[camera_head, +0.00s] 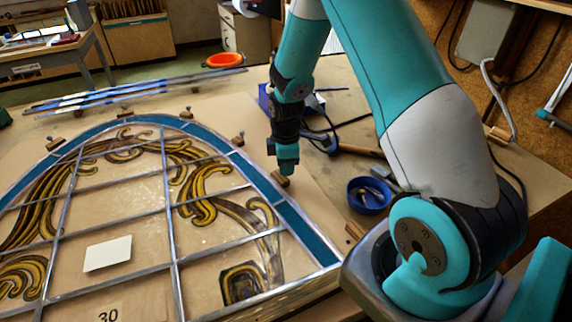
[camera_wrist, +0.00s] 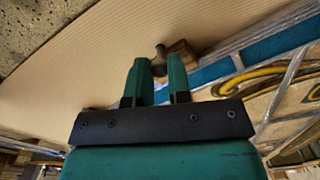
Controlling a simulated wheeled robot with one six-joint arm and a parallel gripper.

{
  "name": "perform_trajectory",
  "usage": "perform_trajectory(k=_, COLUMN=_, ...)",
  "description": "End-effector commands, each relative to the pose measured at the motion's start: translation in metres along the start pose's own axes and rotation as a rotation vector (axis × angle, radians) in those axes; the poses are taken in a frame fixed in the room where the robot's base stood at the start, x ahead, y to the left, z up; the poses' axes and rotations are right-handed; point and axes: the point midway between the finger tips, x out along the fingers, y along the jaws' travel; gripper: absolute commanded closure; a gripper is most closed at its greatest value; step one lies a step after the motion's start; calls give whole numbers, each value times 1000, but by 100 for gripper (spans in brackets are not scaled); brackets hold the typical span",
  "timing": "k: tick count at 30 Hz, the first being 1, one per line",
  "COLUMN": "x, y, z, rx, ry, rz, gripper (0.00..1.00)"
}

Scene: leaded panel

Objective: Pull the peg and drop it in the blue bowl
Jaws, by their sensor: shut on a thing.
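My gripper (camera_head: 287,168) points down at the right edge of the leaded panel (camera_head: 167,218). In the wrist view my gripper (camera_wrist: 158,68) is shut on a dark peg (camera_wrist: 159,60) that shows between its fingertips. A small wooden block (camera_wrist: 182,57) is beside the peg at the panel's edge; this block also shows just under the gripper in the head view (camera_head: 281,182). The peg is hidden by the fingers in the head view. The blue bowl (camera_head: 369,210) stands on the bench to the right of the gripper, with some small things inside.
More wooden blocks with pegs (camera_head: 238,140) stand along the panel's curved edge. A white card (camera_head: 108,253) lies on the panel. Another small block (camera_head: 355,230) is in front of the bowl.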

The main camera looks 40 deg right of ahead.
Motion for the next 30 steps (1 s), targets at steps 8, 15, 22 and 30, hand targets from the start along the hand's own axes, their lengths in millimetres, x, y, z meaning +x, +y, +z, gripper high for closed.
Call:
perform_trajectory(k=8, x=0, y=0, z=0, rx=0, ry=0, rz=0, gripper=100)
perform_trajectory(k=15, x=-4, y=0, z=0, rx=0, ry=0, rz=0, gripper=100)
perform_trajectory(k=22, x=-12, y=0, z=0, rx=0, ry=0, rz=0, gripper=100)
perform_trajectory(k=30, x=-21, y=0, z=0, rx=0, ry=0, rz=0, gripper=100)
